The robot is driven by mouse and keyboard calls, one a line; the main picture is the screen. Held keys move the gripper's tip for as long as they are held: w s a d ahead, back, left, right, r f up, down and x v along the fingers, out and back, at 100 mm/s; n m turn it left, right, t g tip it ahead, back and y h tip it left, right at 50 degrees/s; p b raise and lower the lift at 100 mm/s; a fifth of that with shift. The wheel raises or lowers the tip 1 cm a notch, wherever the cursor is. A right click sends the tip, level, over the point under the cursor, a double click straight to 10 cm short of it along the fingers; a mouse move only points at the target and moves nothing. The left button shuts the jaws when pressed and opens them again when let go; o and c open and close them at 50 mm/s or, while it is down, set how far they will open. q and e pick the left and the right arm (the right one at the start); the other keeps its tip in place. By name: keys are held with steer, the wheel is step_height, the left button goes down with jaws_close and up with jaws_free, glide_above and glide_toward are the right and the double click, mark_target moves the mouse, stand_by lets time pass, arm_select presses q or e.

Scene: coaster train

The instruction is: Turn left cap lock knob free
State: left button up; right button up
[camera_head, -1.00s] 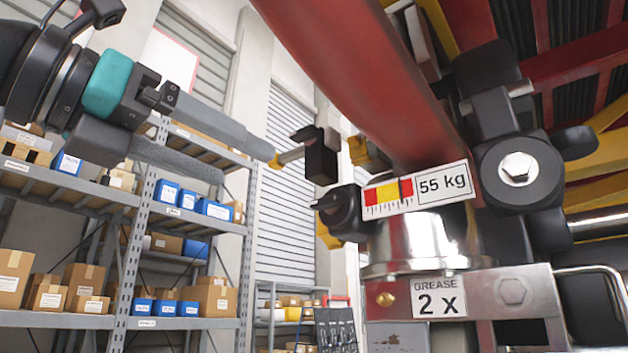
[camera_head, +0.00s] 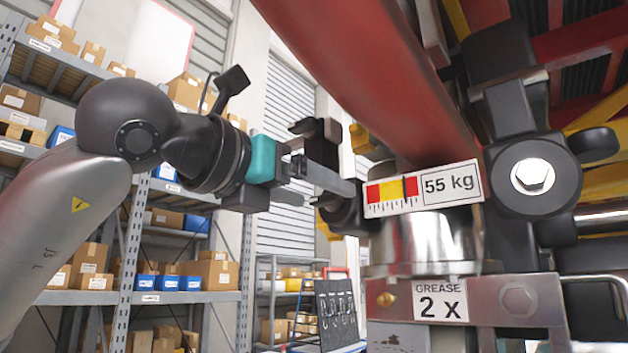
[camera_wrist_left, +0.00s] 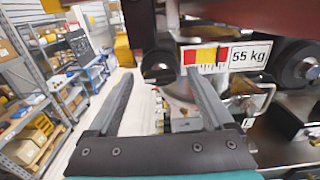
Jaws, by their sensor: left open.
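A black rounded knob (camera_head: 345,212) sits left of the 55 kg label, under the red beam. It also shows in the left wrist view (camera_wrist_left: 159,66). My left gripper (camera_head: 326,194), with a teal band, points right toward it, and one finger covers part of it in the head view. In the left wrist view the fingers (camera_wrist_left: 160,76) are spread, and the knob appears between their tips. I cannot tell whether they touch it. A black upright block (camera_head: 322,142) stands just above the gripper. My right gripper is not in view.
A red beam (camera_head: 360,75) slants overhead. The 55 kg label (camera_head: 450,186) and a silver cylinder (camera_head: 425,238) are close on the right. A larger black round part with a bolt (camera_head: 533,176) is further right. Shelves (camera_head: 185,210) stand behind on the left.

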arm_select(q)
steer(key=shift+w+d, duration=0.2)
steer(key=shift+w, duration=0.05)
jaws_close()
stand_by(0.6)
